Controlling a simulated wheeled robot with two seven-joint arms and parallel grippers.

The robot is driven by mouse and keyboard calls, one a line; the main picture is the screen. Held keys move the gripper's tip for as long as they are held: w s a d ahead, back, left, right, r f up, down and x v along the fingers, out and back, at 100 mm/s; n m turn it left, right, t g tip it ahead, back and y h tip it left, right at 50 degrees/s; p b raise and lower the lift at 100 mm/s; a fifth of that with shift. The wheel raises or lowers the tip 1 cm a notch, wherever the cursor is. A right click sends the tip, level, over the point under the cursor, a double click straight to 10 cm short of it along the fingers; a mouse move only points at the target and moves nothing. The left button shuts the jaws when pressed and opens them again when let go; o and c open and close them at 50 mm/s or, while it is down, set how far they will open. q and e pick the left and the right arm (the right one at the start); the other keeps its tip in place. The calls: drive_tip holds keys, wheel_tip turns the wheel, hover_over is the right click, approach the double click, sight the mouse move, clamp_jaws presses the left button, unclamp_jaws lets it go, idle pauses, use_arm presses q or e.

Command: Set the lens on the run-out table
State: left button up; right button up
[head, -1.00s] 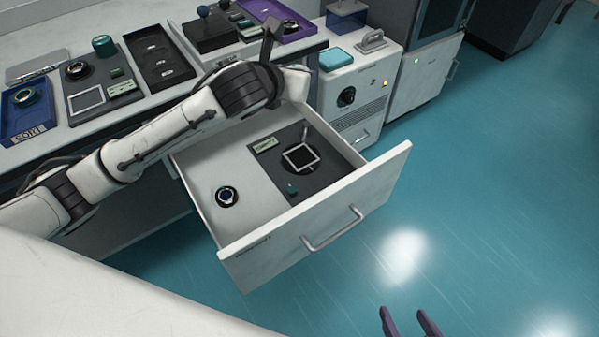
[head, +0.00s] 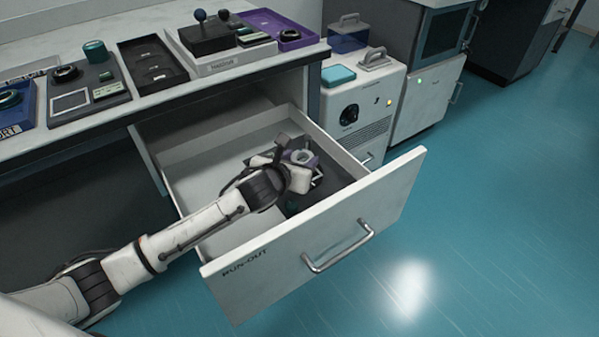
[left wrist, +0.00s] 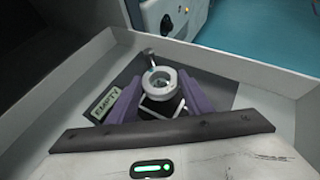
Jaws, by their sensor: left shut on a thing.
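The lens (left wrist: 158,83), a pale ring with an open middle, sits between the purple fingers of my left gripper (left wrist: 157,104) in the left wrist view. The lens also shows in the head view (head: 302,157), at the end of my left arm inside the open drawer. The gripper is shut on it. Whether lens and table touch, I cannot tell. My right gripper is out of view.
The drawer (head: 290,262), labelled RUN-OUT, stands open with walls around my left gripper. The bench above holds several trays, with a purple one (head: 290,40) at the back right.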

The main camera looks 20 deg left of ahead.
use_arm(q)
wheel_tip(320, 180, down, 3)
drive_tip(key=shift+f+b, duration=0.2)
drive_tip(key=shift+b, duration=0.35)
drive_tip(key=shift+r, duration=0.1)
drive_tip(key=shift+f, duration=0.25)
drive_tip(key=o, duration=1.1)
